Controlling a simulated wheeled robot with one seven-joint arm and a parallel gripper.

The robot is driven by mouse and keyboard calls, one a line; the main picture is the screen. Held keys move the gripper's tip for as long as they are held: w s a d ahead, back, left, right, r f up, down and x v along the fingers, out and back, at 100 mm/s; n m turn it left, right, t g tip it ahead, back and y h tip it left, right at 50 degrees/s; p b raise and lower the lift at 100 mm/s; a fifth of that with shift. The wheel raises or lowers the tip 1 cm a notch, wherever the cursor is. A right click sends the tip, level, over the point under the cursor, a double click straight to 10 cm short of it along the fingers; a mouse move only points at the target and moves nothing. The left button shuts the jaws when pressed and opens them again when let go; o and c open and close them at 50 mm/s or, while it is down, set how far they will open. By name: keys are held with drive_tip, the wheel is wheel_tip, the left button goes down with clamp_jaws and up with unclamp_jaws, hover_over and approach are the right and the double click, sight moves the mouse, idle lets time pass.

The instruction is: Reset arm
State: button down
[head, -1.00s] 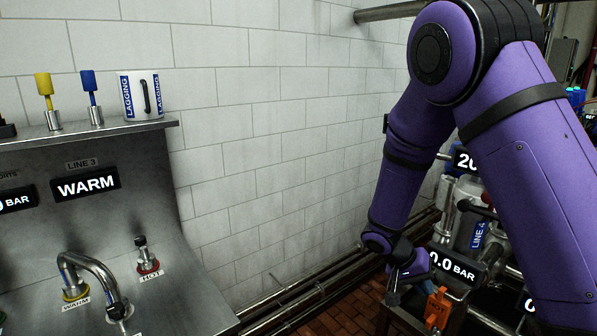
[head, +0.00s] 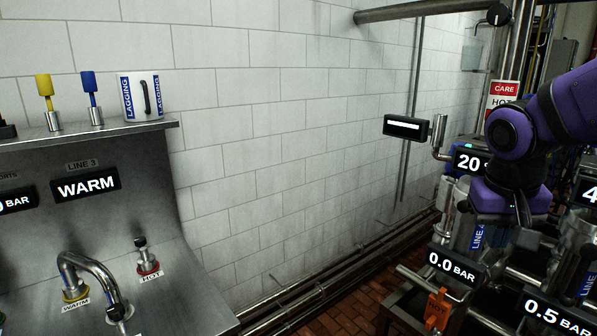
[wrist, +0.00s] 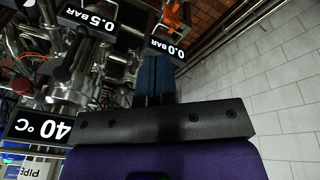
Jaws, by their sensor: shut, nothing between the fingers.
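My arm (head: 515,150) is folded at the right edge of the head view, with its purple wrist in front of the pipework. My gripper (wrist: 155,75) shows in the wrist view as two narrow fingers side by side beyond the dark bolted bar. It is shut and holds nothing. In the head view the fingers are hard to make out against the dark pipes. The gripper points at the pipe rig, near the 0.0 BAR display (head: 452,267), and appears apart from it.
A steel sink unit (head: 190,270) with a WARM display (head: 85,186) stands at left. A black-framed panel (head: 407,127), a 20 display (head: 470,162), a 0.5 BAR display (head: 556,318) and an orange tag (head: 438,309) are near the arm. The tiled wall between is clear.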

drive_tip(key=s+a+r+n+t+y, duration=0.1)
drive_tip(key=s+r+n+t, duration=0.1)
drive_tip(key=s+r, duration=0.4)
drive_tip(key=s+t, duration=0.1)
drive_tip(key=s, duration=0.4)
drive_tip(key=shift+n+t+y, duration=0.3)
drive_tip(key=shift+n, duration=0.1)
